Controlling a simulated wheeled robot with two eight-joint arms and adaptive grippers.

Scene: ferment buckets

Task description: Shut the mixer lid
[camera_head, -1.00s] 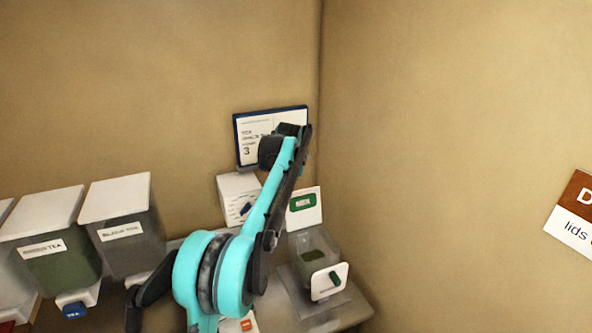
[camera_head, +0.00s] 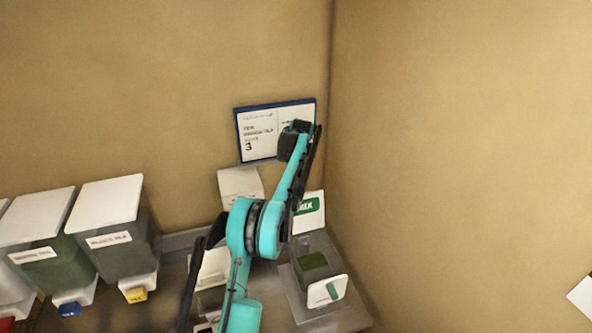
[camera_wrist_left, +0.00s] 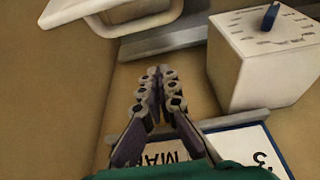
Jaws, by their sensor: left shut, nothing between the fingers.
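In the head view the mixer (camera_head: 313,262) is a clear bin with green contents at the right end of the counter. Its white lid (camera_head: 309,212) with a green label stands raised at the back, partly behind my left arm. My left arm rises in front of the counter, its wrist (camera_head: 297,138) by the wall sign; the fingers cannot be made out there. In the left wrist view my left gripper (camera_wrist_left: 159,88) is shut and empty. A white-edged bin shape (camera_wrist_left: 125,12) at top left, apart from the fingers, may be the mixer. My right gripper is out of view.
A wall sign (camera_head: 258,145) is close behind my left wrist. A white box (camera_head: 240,185) with a blue dial (camera_wrist_left: 270,17) stands below it. Lidded tea bins (camera_head: 110,225) line the left. The right wall (camera_head: 450,150) is close beside the mixer.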

